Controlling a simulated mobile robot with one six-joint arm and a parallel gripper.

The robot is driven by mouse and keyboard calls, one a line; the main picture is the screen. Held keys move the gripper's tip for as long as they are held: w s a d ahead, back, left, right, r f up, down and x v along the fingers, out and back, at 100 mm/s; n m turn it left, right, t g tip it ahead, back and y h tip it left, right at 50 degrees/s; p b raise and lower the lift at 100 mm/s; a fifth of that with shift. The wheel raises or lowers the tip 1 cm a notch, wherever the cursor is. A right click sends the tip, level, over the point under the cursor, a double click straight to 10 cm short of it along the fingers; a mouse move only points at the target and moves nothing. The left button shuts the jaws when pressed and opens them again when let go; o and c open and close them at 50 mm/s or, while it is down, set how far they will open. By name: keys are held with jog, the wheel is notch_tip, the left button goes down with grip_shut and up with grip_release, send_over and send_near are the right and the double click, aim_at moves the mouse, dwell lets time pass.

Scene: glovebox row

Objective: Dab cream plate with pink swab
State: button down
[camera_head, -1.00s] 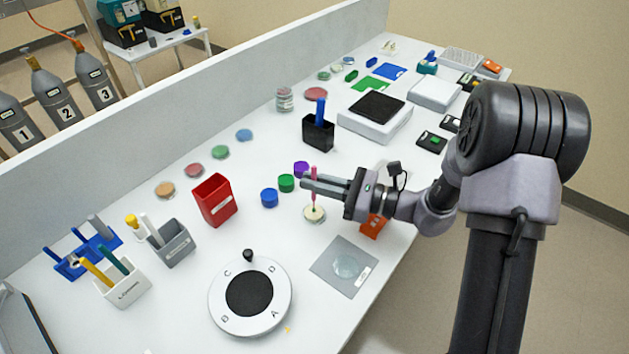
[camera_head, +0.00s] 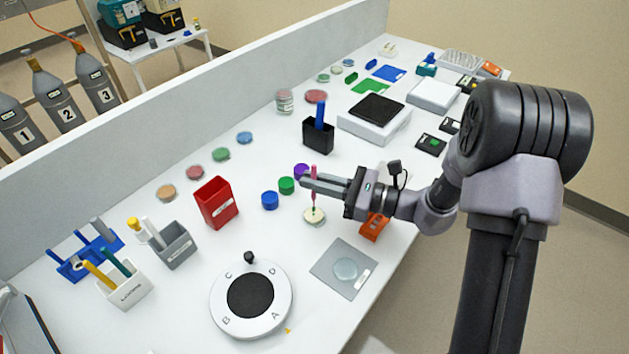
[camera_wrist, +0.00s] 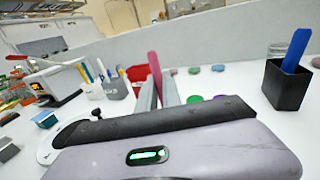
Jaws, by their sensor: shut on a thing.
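My gripper (camera_head: 308,182) is shut on the pink swab (camera_head: 314,172), which stands upright between the fingers. In the wrist view the swab (camera_wrist: 155,74) rises between the fingers, its lower end hidden. The cream plate (camera_head: 308,219) is a small round dish on the bench directly below my gripper. The swab's lower end, with a dark greenish tip, is over the plate's middle. I cannot tell whether the tip touches the surface.
Blue (camera_head: 269,200), green (camera_head: 287,185) and purple (camera_head: 301,170) caps sit left of the swab. An orange holder (camera_head: 374,227) is close under my wrist at right. A grey mat (camera_head: 331,268) and a round dial (camera_head: 281,305) lie in front. A red bin (camera_head: 216,203) stands left.

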aim_at(314, 165)
jog(key=shift+r+p, duration=1.25)
jog(key=shift+r, duration=0.6)
